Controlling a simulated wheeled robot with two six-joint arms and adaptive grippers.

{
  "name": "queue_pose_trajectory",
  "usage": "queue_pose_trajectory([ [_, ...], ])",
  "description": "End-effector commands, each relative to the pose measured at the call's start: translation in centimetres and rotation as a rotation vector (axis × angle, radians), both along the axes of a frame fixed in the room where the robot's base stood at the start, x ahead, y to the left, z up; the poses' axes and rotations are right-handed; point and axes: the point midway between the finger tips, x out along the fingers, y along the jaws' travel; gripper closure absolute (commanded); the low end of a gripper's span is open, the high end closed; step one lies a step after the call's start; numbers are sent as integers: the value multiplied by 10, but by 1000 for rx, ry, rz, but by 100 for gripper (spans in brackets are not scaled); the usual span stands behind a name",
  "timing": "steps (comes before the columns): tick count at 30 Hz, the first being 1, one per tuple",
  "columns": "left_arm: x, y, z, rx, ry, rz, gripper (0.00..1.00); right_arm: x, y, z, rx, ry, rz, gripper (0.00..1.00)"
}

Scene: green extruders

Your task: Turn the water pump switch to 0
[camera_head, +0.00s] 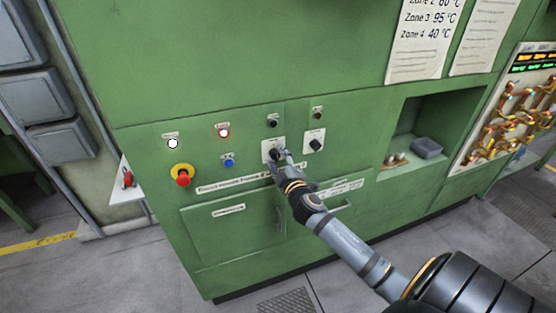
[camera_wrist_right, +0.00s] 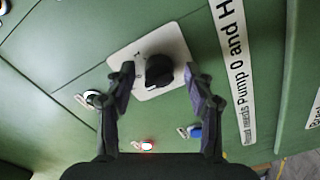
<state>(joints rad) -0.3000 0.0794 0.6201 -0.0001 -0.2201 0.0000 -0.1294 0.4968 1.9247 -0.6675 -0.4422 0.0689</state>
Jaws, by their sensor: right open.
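Two black rotary switches on white plates sit on the green machine panel. The left switch (camera_head: 273,153) is at my right gripper (camera_head: 281,156); the right switch (camera_head: 315,144) stands free beside it. Their labels are too small to read, so I cannot tell by name which is the water pump. In the right wrist view the black knob (camera_wrist_right: 159,70) on its white plate (camera_wrist_right: 176,45) lies between the two open fingers of the right gripper (camera_wrist_right: 158,82). Gaps show on both sides of the knob. Its exact pointer position is unclear. My left gripper is not in view.
A red emergency stop (camera_head: 182,176) on yellow, a blue button (camera_head: 228,162), a lit red lamp (camera_head: 223,132) and a white lamp (camera_head: 172,143) are left of the switches. Small black knobs sit above. A recess with a grey box (camera_head: 427,148) is at the right.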

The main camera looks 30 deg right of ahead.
Motion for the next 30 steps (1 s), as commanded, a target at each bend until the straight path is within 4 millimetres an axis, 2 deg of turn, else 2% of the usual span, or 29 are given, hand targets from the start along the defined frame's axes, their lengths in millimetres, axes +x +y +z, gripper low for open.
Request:
queue_pose_trajectory([
  [5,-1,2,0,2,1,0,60,-8,2,0,-3,1,1,47],
  [8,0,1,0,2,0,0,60,-26,7,-1,-4,3,3,47],
  [15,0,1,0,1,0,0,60,-83,21,-1,-6,6,4,47],
  [18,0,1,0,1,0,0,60,-100,25,-1,-4,4,3,47],
  [23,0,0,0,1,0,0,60,-115,28,-1,-2,2,2,47],
  [30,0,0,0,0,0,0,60,-117,28,0,1,-1,0,47],
])
